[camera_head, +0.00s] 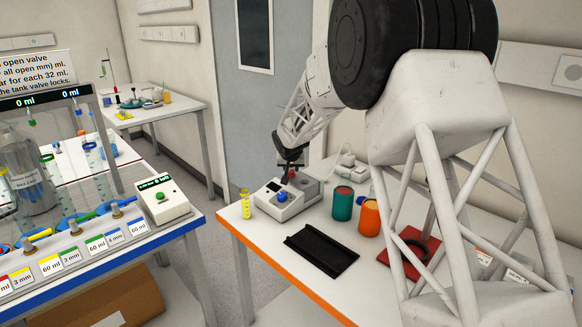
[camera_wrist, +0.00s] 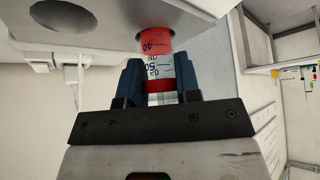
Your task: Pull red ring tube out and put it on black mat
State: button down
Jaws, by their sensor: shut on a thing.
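My gripper (camera_head: 290,158) is over the grey and white device (camera_head: 290,201) on the orange-edged table. In the wrist view my gripper (camera_wrist: 158,76) is shut on the red ring tube (camera_wrist: 158,68), a clear tube with printed marks, a red ring and a red part. The tube's far end meets the round hole in the device; I cannot tell how deep it sits. In the head view only a small red bit of the tube (camera_head: 291,173) shows. The black mat (camera_head: 322,250) lies empty in front of the device.
A yellow graduated tube (camera_head: 245,203) stands left of the device. Green (camera_head: 343,204) and orange (camera_head: 369,218) containers stand to its right. A red mat with a black ring (camera_head: 411,249) lies further right, partly behind my arm. An empty hole (camera_wrist: 47,10) shows in the wrist view.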

jog(key=shift+r, duration=0.9)
dwell(1.0)
jog(key=shift+r, duration=1.4)
jog(key=shift+r, duration=0.35)
jog(key=shift+r, duration=0.7)
jog(key=shift+r, duration=0.15)
jog(key=s+d+f, duration=0.1)
jog(key=s+d, duration=0.3)
jog(key=s, duration=1.1)
jog(key=s+d+f, duration=0.1)
jog(key=s+d, duration=0.2)
jog(key=s, duration=1.2)
jog(key=s+d+f, duration=0.2)
jog(key=s+d, duration=0.2)
jog(key=s, duration=1.1)
jog(key=shift+s+d, duration=0.2)
jog(key=shift+d, duration=0.1)
